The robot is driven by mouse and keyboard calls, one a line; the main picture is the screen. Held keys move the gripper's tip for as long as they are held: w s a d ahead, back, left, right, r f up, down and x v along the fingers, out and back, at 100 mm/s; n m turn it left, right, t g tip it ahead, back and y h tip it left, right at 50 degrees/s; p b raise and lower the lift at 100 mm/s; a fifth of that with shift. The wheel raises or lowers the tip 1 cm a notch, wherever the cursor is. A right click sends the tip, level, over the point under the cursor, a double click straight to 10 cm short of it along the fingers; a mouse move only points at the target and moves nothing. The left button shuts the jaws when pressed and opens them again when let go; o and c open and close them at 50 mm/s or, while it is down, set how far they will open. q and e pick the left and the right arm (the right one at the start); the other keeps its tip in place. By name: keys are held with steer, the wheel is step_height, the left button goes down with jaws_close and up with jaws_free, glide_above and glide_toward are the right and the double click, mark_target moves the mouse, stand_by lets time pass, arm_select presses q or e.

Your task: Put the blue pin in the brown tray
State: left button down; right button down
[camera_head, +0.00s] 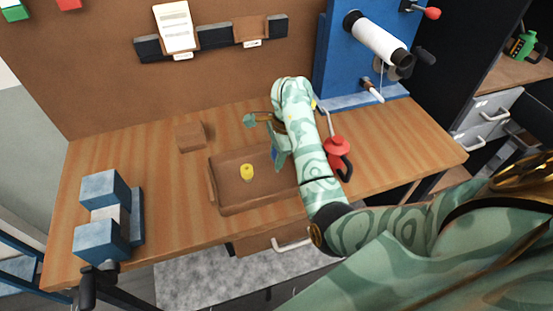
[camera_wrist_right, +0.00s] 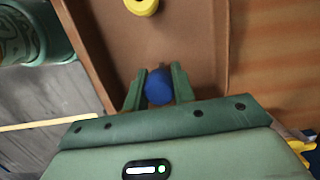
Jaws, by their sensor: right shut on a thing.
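The brown tray (camera_head: 235,205) is a shallow open box on the wooden bench, and its floor and wall fill much of the right wrist view (camera_wrist_right: 195,30). A yellow pin (camera_head: 247,172) stands inside it, and part of it shows at the top of the wrist view (camera_wrist_right: 142,5). My right gripper (camera_wrist_right: 159,80) is shut on the blue pin (camera_wrist_right: 159,88), with a finger on each side. In the head view my right gripper (camera_head: 277,152) is over the tray's right part, mostly covered by my arm. I cannot tell whether the pin touches the tray floor.
A red can with a black handle (camera_head: 337,148) stands right of my forearm. A wooden block (camera_head: 190,137) sits behind the tray. A blue vise (camera_head: 105,235) is at the bench's left end, and a blue panel (camera_head: 338,70) stands at the back right.

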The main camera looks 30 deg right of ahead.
steer(key=shift+r, duration=0.1)
steer(key=shift+f, duration=0.2)
steer(key=c, duration=1.2)
jaws_free()
steer(key=shift+o, duration=0.2)
step_height(320, 180, up, 12)
steer(key=d+p, duration=0.2)
steer(key=p, duration=0.5)
steer(key=shift+s, duration=0.25)
steer(key=shift+d+r, duration=0.1)
